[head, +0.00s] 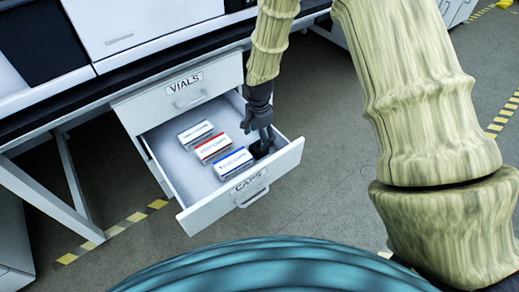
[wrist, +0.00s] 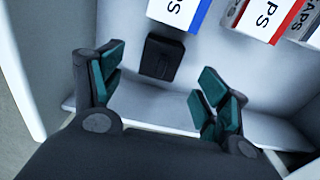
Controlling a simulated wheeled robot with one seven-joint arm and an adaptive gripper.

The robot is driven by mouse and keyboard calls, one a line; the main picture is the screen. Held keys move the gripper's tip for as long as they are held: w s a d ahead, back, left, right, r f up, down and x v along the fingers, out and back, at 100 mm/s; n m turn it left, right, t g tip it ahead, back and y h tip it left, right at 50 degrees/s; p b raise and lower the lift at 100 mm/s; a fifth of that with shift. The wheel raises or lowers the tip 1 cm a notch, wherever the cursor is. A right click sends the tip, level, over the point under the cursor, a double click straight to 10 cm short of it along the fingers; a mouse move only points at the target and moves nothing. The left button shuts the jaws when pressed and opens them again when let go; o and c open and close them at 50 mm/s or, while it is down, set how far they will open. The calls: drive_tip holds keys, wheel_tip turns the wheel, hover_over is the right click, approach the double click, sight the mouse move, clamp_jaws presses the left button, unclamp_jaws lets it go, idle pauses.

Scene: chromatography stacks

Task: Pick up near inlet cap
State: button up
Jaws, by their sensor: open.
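A small black block (wrist: 162,57), which looks like the inlet cap, lies on the white floor of the open drawer marked CAPS (head: 196,216). My gripper (wrist: 157,75) is open and empty, its teal-padded fingers apart, with the black block showing between and just beyond the tips. In the head view my gripper (head: 262,138) reaches down into the right part of the drawer. There I cannot clearly tell the dark fingers from the black block. Whether the fingers touch the drawer floor is not clear.
Boxes with blue (head: 234,165), red (head: 212,149) and grey (head: 195,134) stripes lie left of my gripper in the drawer. The drawer walls stand close around the gripper. A shut VIALS drawer (head: 182,91) is above and behind. Open floor lies to the right.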

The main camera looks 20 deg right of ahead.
sight(259, 143)
drive_tip(key=shift+w+f+b, duration=0.1)
drive_tip(key=shift+f+b, duration=0.75)
drive_tip(key=shift+f, duration=1.8)
drive_tip(key=c, duration=1)
